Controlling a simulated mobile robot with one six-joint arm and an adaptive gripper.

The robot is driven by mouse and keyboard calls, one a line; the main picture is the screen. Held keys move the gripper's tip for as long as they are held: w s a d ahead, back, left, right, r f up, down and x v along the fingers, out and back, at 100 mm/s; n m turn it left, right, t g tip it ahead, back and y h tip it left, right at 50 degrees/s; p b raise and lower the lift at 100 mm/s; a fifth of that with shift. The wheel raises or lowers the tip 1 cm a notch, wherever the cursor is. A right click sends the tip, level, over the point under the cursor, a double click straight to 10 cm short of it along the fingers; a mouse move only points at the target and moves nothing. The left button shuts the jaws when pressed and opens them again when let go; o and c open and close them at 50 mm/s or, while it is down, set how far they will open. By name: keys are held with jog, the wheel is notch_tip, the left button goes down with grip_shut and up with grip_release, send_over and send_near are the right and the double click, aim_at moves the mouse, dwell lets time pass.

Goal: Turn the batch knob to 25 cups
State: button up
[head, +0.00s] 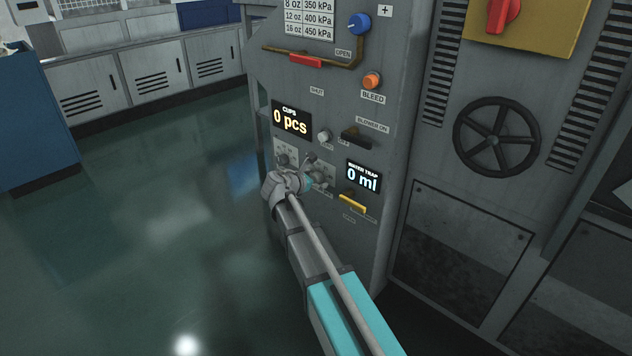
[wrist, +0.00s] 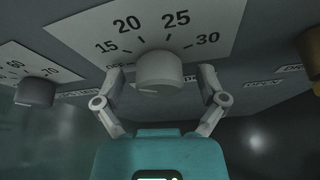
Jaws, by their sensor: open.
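The batch knob (wrist: 160,70) is a grey round knob on a white dial plate (wrist: 214,22) marked 15, 20, 25 and 30, in the wrist view. A small pale mark shows low on its left side; I cannot tell which number it points to. My gripper (wrist: 161,76) is open, with one finger on each side of the knob; I cannot tell whether they touch it. In the head view my gripper (head: 311,171) is at the lower dials and partly covers them. The CUPS display (head: 291,119) reads 0 pcs.
A second knob (wrist: 35,91), its dial marked up to 70, sits left of the gripper in the wrist view. In the head view, the WATER TRAP display (head: 363,176) reads 0 ml, above a yellow lever (head: 352,203). A black BLOWER lever (head: 356,134) sits higher. Open floor lies left.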

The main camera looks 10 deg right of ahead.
jog(key=c, duration=1.2)
jog(key=shift+o, duration=0.2)
jog(key=shift+d, duration=0.1)
jog(key=shift+s+f+m+t+y+b, duration=0.15)
jog(key=shift+m+t+y+b, duration=0.25)
jog(key=shift+m, duration=0.6)
jog(key=m+t+b, duration=0.1)
jog(key=m, duration=0.1)
jog(key=shift+d+m+t+b, duration=0.1)
jog(key=shift+m+t+b, duration=0.2)
jog(key=m+t+b, duration=0.2)
jog(key=m, duration=0.1)
jog(key=shift+f+m, duration=0.1)
jog(key=shift+m, duration=0.2)
jog(key=shift+m+t+b, duration=0.7)
jog(key=shift+m+b, duration=0.3)
jog(key=shift+m, duration=0.2)
